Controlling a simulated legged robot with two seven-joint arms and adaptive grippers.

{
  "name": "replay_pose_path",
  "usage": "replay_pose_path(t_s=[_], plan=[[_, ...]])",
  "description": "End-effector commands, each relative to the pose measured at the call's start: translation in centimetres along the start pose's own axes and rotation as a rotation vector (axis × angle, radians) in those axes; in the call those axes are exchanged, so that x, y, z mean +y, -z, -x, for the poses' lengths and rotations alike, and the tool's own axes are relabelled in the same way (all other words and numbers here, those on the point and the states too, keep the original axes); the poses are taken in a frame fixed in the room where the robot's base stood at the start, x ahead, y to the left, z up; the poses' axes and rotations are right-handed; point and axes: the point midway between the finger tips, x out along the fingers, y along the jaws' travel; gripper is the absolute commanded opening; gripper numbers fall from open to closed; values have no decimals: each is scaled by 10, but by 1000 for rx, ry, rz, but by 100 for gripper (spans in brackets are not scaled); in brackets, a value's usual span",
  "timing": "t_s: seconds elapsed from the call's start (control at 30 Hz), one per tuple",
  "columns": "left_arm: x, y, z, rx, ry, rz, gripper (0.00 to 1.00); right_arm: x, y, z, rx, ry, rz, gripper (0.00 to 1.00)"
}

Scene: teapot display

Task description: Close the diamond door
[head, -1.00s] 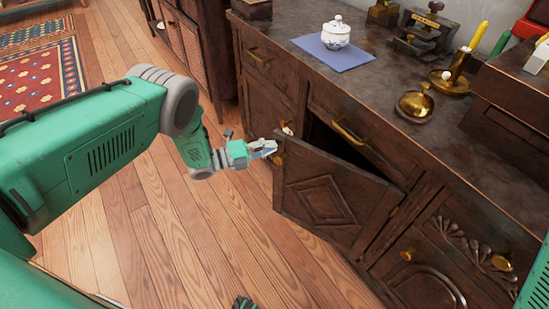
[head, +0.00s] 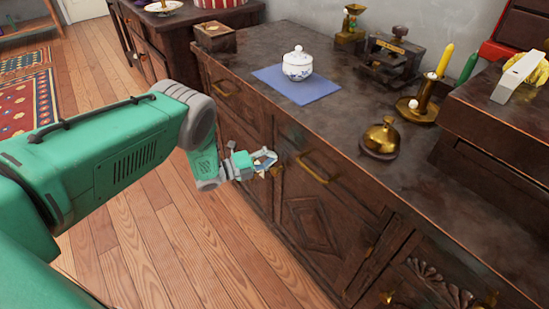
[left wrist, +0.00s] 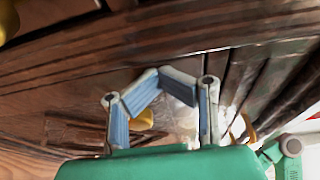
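The diamond door (head: 316,226) is a dark wooden cabinet door with a carved diamond. It now looks flush or nearly flush with the cabinet front; a small remaining gap cannot be ruled out. Its brass knob (head: 277,170) is at its upper left, beside my left gripper (head: 266,161). In the left wrist view, the gripper's (left wrist: 160,75) two bent fingers meet at the tips, and a brass knob (left wrist: 143,120) shows through the space between them. Nothing is visibly clamped between the tips. Contact with the door cannot be told. My right gripper is out of view.
The cabinet top carries a white teapot (head: 297,64) on a blue cloth (head: 292,87), a brass bell-shaped object (head: 381,140) and a yellow candle (head: 445,60). A brass drawer handle (head: 311,169) sticks out above the door. Wooden floor (head: 150,240) is clear at left.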

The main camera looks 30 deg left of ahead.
Motion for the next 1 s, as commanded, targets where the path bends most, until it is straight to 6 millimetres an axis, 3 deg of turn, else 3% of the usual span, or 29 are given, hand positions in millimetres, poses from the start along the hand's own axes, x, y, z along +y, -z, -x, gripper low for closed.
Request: replay_pose_path(t_s=[0.03, 0.37, 0.47, 0.8, 1.0], plan=[[-7, -1, -7, 2, 16, -8, 0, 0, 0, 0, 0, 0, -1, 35], [-9, 0, -3, 8, 24, -6, 0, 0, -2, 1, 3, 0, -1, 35], [-7, 0, 9, 6, 19, -7, 0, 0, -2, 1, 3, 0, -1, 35], [-1, -1, 83, 0, 7, -1, 0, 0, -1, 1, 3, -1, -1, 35], [1, -1, 110, 0, 5, -1, 0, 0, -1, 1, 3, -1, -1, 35]])
